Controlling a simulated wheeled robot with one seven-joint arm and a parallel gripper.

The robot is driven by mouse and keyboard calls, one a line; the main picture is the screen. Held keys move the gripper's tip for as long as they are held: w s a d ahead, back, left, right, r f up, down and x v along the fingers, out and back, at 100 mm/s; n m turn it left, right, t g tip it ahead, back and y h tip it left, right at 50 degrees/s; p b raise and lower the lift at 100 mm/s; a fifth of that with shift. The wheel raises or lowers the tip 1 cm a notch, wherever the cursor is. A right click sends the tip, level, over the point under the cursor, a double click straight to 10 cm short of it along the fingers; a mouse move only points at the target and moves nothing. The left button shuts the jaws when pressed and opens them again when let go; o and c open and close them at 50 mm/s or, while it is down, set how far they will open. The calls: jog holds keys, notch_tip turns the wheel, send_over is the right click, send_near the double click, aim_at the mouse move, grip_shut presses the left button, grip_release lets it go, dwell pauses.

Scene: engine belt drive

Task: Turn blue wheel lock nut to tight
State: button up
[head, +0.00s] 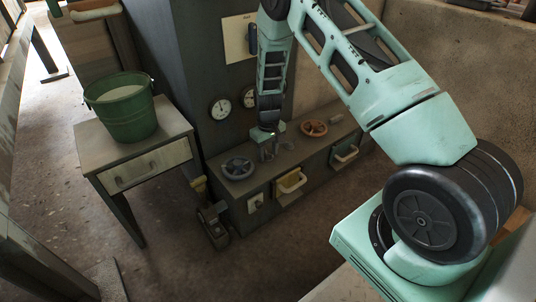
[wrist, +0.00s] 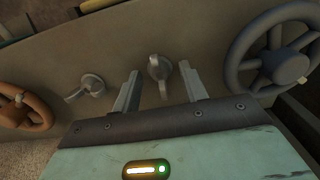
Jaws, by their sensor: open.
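The blue-grey wheel (head: 238,168) lies on top of the low grey bench at its left end. It also shows at the right of the wrist view (wrist: 275,62). A small grey winged lock nut (wrist: 160,68), the one nearer the blue wheel, stands on the bench top. My gripper (head: 268,152) points down over it, and in the wrist view my gripper (wrist: 159,72) has its two fingers apart, one on each side of the nut. I see gaps between fingers and nut. In the head view the gripper largely hides the nut.
A second grey nut (wrist: 90,86) stands near the orange wheel (head: 313,128). The bench front (head: 313,175) carries several handles. Gauges (head: 220,109) hang on the grey panel behind. A side table with a green bucket (head: 122,110) stands left.

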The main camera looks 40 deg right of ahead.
grip_shut()
jog(key=shift+r+m+p, duration=0.1)
jog(key=shift+m+p, duration=0.2)
jog(key=shift+p, duration=0.2)
jog(key=m+p, duration=0.2)
jog(key=p, duration=0.1)
jog(key=shift+r+m, duration=0.15)
jog(key=shift+m, duration=0.15)
jog(key=m+p, duration=0.8)
jog(key=m, duration=0.4)
jog(key=m+p, duration=0.1)
jog(key=m, duration=0.1)
jog(key=shift+f+m+p, duration=0.2)
jog(key=shift+m+p, duration=0.1)
